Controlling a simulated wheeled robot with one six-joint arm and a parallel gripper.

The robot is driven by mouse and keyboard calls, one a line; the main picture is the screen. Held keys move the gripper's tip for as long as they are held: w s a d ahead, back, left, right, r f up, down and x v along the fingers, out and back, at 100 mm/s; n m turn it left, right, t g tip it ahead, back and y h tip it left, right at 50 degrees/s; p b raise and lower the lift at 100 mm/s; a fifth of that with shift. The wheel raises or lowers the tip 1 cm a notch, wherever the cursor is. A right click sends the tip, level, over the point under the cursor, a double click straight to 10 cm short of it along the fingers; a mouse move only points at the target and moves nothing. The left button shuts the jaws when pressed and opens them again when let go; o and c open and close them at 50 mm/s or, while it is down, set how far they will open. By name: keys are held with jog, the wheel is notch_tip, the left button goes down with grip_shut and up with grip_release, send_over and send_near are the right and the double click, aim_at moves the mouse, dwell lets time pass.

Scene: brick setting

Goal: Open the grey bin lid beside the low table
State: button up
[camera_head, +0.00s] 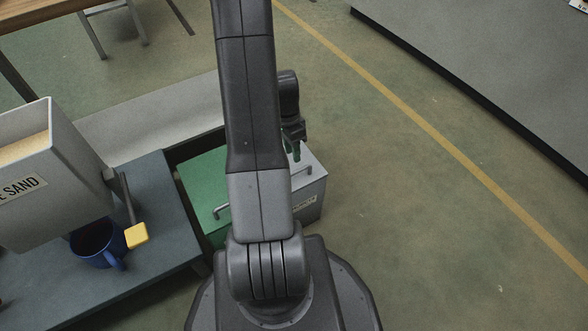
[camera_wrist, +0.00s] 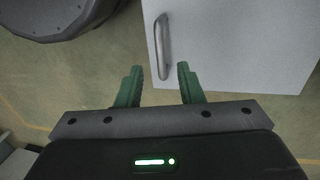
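The grey bin (camera_head: 308,204) stands on the floor to the right of the low table (camera_head: 168,202), partly behind my arm. Its lid (camera_head: 313,162) looks shut and has a metal bar handle (camera_head: 303,169). The wrist view shows the pale lid (camera_wrist: 240,45) and its handle (camera_wrist: 162,48) ahead of the fingers. My gripper (camera_head: 293,151), with green fingers, is over the lid. In the wrist view my gripper (camera_wrist: 160,80) is open and empty. The near end of the handle appears between the fingertips; I cannot tell the height gap.
A green bin (camera_head: 203,178) with its own handle sits between the table and the grey bin. The floor on the right is clear.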

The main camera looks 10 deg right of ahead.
aim_at(295, 171)
jog(key=f, duration=0.2)
jog(key=s+f+b, duration=0.1)
jog(key=f, duration=0.1)
jog(key=f+b, duration=0.1)
jog(key=f, duration=0.2)
jog(key=shift+s+d, duration=0.15)
jog(key=shift+d, duration=0.1)
jog(key=shift+r, duration=0.1)
grip_shut()
